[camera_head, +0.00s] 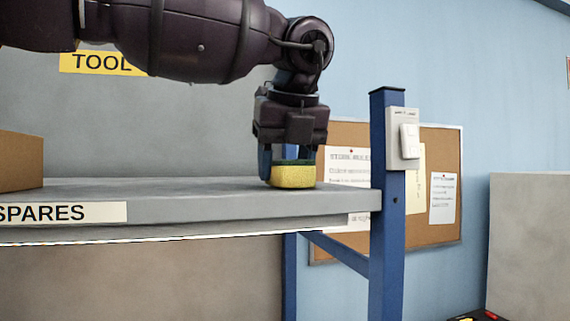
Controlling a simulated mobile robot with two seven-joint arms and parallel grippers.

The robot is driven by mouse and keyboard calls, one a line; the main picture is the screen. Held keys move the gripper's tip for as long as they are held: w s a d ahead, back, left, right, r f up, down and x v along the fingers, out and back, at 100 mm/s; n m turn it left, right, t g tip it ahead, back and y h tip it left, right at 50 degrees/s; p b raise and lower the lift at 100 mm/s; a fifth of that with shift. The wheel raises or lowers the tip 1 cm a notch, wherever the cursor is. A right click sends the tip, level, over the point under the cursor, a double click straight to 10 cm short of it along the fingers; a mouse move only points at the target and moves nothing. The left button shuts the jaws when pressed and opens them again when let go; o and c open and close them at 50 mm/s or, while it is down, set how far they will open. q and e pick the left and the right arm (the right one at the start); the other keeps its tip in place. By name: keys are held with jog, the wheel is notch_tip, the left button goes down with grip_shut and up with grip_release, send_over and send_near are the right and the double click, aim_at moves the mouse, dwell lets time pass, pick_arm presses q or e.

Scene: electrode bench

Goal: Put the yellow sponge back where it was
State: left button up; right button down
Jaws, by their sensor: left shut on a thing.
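The yellow sponge (293,177) has a dark green top layer and is at the right end of the grey shelf (220,204), near its front edge. Its underside looks level with the shelf top; I cannot tell whether it rests there or is just above it. My left gripper (288,160) points down from above and is shut on the sponge, with a finger on its left side. My right gripper is not in view.
A cardboard box (20,161) stands at the shelf's left end, above a "SPARES" label (62,213). A blue post (387,230) with a white switch box (404,138) rises at the shelf's right end. The shelf top between box and sponge is clear.

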pick_arm(q)
jog(key=shift+f, duration=0.2)
jog(key=o, duration=0.9)
jog(key=shift+r, duration=0.4)
jog(key=v, duration=1.1)
jog(key=shift+s+d+r+b, duration=0.1)
jog(key=shift+s+r+b, duration=0.05)
jog(key=shift+r+b, duration=0.2)
jog(key=shift+f, duration=0.15)
